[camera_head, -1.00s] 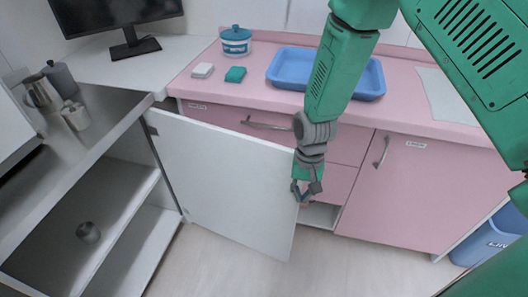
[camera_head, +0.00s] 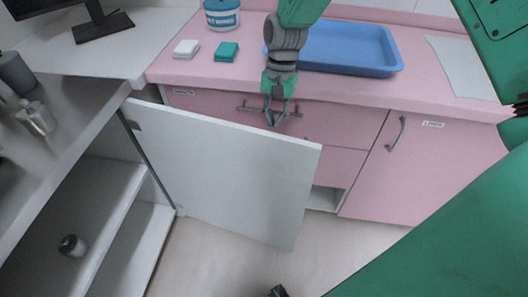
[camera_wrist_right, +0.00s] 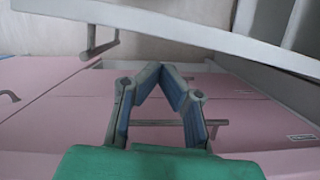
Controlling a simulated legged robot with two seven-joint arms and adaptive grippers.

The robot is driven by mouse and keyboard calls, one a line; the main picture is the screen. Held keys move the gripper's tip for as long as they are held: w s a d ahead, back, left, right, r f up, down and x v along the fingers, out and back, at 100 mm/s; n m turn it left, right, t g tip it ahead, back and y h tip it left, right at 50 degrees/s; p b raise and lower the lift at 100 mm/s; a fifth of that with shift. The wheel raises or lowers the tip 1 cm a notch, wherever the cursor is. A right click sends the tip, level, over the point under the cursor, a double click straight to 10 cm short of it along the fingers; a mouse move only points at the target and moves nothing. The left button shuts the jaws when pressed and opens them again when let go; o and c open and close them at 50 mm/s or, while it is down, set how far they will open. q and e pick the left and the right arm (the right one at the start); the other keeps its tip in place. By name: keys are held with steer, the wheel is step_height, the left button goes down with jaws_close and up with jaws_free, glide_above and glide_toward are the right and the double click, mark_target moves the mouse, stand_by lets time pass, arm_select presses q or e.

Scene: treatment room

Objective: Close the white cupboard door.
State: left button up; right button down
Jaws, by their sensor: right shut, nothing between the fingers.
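The white cupboard door (camera_head: 220,175) stands open, swung out from the cupboard (camera_head: 108,180) at the left, whose shelves show. Its free edge points right, in front of the pink drawers. My right gripper (camera_head: 272,122) is shut and empty. It points down in front of the pink drawer front, just above the door's top edge in the head view; I cannot tell whether it touches anything. In the right wrist view, the gripper's fingertips (camera_wrist_right: 158,68) meet, with a white panel, apparently the door (camera_wrist_right: 215,40), beyond them.
A pink counter (camera_head: 420,85) holds a blue tray (camera_head: 345,50), a tub (camera_head: 222,15) and two small blocks. A drawer handle (camera_head: 245,109) is close to my right gripper. A small metal pot (camera_head: 72,247) is inside the cupboard. The floor before the door is clear.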

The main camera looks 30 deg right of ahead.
mark_target(269, 153)
arm_select(q)
steer(key=f+b, duration=0.1)
steer(key=w+f+b, duration=0.1)
steer(key=f, duration=0.1)
arm_select(e)
steer(key=x, duration=0.7)
steer(key=w+x, duration=0.1)
steer(key=x, duration=0.3)
steer(key=shift+d+f, duration=0.15)
steer(key=shift+f, duration=0.1)
arm_select(q)
steer(key=shift+r, duration=0.1)
